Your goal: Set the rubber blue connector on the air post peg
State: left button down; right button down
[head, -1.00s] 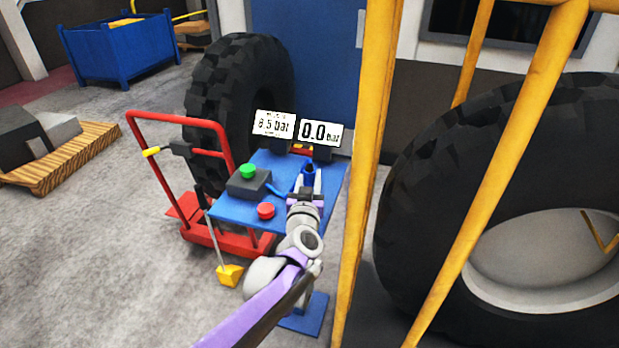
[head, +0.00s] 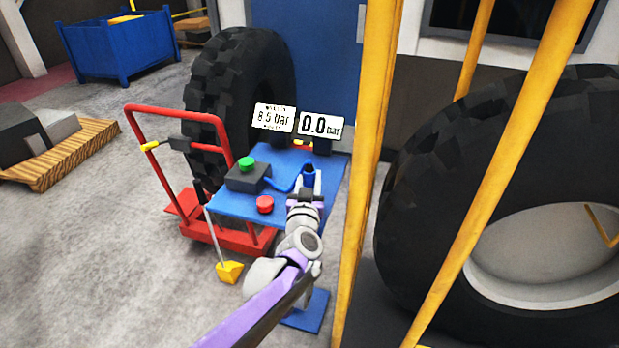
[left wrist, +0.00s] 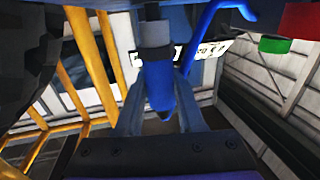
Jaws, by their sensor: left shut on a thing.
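The blue connector (head: 308,177) is between the fingers of my left gripper (head: 306,187), above the right part of the blue table top. In the left wrist view the tapered blue connector (left wrist: 158,88) sits between the two fingers (left wrist: 160,112), which are shut on it. A dark collar and a grey cylinder (left wrist: 151,33) are in line with its end. I cannot tell whether the grey cylinder is the air post peg or part of the connector. A blue hose (head: 282,187) runs from the connector's side to the left. My right gripper is not in view.
Two gauge signs (head: 320,126) stand behind. A red trolley (head: 180,205) is left; a yellow post (head: 365,190) rises close right of my arm.

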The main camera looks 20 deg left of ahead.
pick_arm(q)
jog(key=shift+f+b, duration=0.3)
jog(key=shift+f, duration=0.15)
jog(key=shift+c, duration=2.2)
grip_release()
jog(key=s+d, duration=0.2)
jog(key=s, duration=0.8)
jog(key=shift+s, duration=0.35)
